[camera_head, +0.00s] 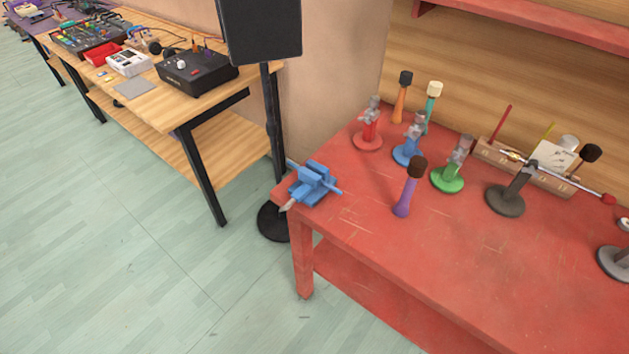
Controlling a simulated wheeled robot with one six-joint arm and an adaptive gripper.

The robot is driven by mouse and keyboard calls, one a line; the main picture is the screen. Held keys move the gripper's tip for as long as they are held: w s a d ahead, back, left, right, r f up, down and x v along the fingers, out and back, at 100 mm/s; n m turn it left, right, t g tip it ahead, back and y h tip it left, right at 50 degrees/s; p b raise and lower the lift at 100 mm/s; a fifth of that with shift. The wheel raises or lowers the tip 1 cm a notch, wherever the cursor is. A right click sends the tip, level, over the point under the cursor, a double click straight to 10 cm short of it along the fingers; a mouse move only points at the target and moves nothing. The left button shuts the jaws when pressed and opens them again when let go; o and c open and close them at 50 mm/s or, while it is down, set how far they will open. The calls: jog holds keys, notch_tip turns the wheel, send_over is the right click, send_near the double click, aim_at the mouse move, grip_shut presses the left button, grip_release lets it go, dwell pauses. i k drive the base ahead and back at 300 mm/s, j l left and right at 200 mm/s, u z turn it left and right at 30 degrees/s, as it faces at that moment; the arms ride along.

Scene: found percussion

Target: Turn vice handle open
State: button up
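A blue vice (314,184) sits at the near left corner of the red table (420,268). A light grey bar or handle (288,204) sticks out from its lower left, past the table edge. A thin blue bar also reaches out to its right. I cannot tell from this view how far the jaws are apart. My gripper is not in view.
Red, blue and green stands (448,178) and a purple mallet (405,197) stand on the table. A black speaker (262,30) on a pole rises behind the vice. A wooden table (165,97) with audio gear is at the left. The floor (150,270) in front is clear.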

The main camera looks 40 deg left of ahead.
aim_at(292, 199)
jog(key=u, duration=1.25)
jog(key=i+j+u, duration=0.15)
jog(key=j, duration=0.3)
jog(key=i+j+u, duration=0.1)
jog(key=j, duration=0.3)
jog(key=i+j+u, duration=0.15)
jog(key=i+j, duration=0.2)
